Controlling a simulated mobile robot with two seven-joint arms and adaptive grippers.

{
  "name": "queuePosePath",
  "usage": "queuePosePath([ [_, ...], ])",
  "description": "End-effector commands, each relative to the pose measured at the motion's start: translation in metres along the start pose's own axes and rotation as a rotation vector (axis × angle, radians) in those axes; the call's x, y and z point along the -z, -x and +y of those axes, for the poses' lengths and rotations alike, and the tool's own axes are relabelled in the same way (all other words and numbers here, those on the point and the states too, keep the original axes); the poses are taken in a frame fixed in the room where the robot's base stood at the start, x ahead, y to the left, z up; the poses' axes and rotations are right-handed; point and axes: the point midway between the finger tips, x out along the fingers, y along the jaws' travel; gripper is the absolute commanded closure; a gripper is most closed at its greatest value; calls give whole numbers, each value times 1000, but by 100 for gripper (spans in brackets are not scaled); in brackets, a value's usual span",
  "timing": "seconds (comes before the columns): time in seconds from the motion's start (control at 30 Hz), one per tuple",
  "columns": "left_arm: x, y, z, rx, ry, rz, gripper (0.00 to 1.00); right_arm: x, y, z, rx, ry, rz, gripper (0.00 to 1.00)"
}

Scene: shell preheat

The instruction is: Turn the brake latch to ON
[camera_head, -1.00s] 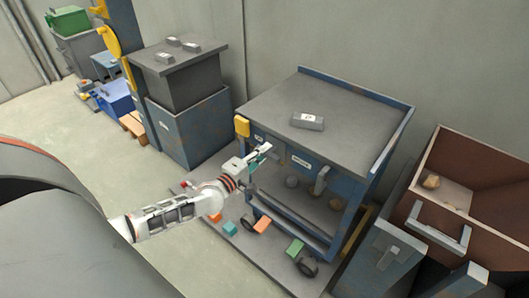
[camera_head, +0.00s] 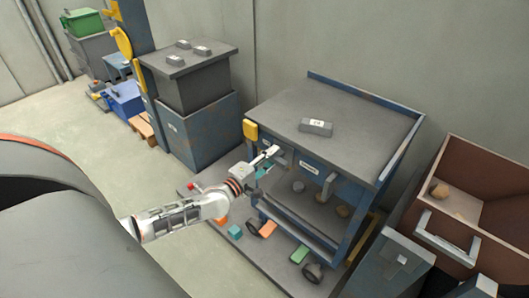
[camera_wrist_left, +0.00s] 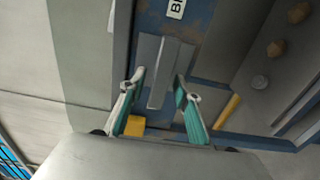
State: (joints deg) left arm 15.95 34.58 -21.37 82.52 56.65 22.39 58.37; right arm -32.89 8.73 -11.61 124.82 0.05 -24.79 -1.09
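The brake latch (camera_wrist_left: 158,72) is a grey lever on a grey plate on the blue, rusty front of the workbench (camera_head: 335,108). A white label (camera_wrist_left: 177,8), cut off by the picture edge, sits above it in the left wrist view. My left gripper (camera_head: 274,157) is at the bench front in the head view, left of a white label (camera_head: 309,168). In the left wrist view its teal-padded fingers (camera_wrist_left: 160,82) are apart, one on each side of the lever. Contact with the lever cannot be made out. My right gripper is out of view.
A grey block (camera_head: 316,127) lies on the bench top. A yellow block (camera_head: 250,129) is at its left corner. Several blocks and rings lie on the low platform (camera_head: 257,257) below. A brown open bin (camera_head: 468,190) stands at the right, dark cabinets at the left.

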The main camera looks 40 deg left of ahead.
Motion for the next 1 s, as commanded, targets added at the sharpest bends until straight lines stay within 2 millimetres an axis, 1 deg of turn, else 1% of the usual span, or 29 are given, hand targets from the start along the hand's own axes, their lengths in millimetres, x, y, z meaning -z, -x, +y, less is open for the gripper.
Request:
queuePosePath([
  [0.17, 0, 20, -2, 3, 0, 0, 68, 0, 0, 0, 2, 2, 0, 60],
  [0.4, 0, 65, -2, 4, 0, -1, 68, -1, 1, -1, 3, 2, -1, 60],
  [0.6, 0, 97, -1, 3, -1, -1, 68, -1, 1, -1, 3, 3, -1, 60],
  [0.7, 0, 108, -1, 2, -1, 0, 68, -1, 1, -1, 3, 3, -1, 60],
  [0.8, 0, 114, 0, 1, -1, 0, 68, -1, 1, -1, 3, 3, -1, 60],
  [1.0, 0, 118, 0, 0, -1, 0, 68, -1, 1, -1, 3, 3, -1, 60],
])
